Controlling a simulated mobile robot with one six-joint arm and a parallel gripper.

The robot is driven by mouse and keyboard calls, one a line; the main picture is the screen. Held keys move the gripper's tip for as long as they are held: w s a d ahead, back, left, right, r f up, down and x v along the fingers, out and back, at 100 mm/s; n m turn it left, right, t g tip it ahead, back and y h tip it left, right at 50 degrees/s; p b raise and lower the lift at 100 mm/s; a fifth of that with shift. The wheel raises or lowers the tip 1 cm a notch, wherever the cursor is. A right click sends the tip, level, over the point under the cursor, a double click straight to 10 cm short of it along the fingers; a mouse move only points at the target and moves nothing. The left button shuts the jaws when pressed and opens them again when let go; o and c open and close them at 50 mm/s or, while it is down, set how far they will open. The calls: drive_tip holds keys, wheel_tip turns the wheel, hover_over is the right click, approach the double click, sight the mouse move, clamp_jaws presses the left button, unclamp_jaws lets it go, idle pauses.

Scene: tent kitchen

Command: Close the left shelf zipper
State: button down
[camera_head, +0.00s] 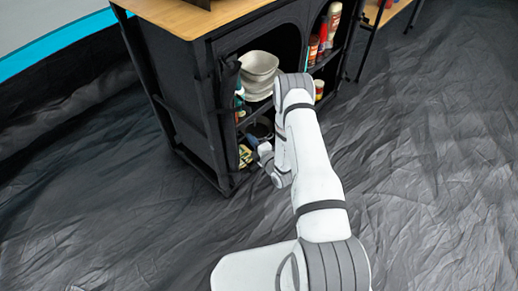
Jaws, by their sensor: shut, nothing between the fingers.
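The left shelf (268,38) is the left compartment of a black fabric camp cabinet with a wooden top. Its front stands open, with bowls and other goods in view. Dark fabric (228,80) is bunched along the left edge of the opening. The zipper and its pull are too small to make out. My arm reaches across the front of the cabinet. My gripper (256,147) is shut and empty, low at the left compartment's opening. Whether it touches the fabric cannot be told. My arm hides part of the shelves.
Pale stacked bowls (258,72) stand on a left shelf, with small packages (245,155) below. The right compartment holds bottles (333,18) and a jar (319,89). A second table's legs (371,40) stand at the upper right. The wrinkled dark floor is clear in front.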

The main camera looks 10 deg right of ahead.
sight(255, 124)
drive_tip(key=w, duration=0.1)
drive_tip(key=w+d+b, duration=0.1)
drive_tip(key=w, duration=0.1)
drive_tip(key=w+d, duration=0.1)
drive_tip(key=shift+w+d+b, duration=0.15)
drive_tip(key=shift+w+b, duration=0.15)
drive_tip(key=shift+w, duration=0.05)
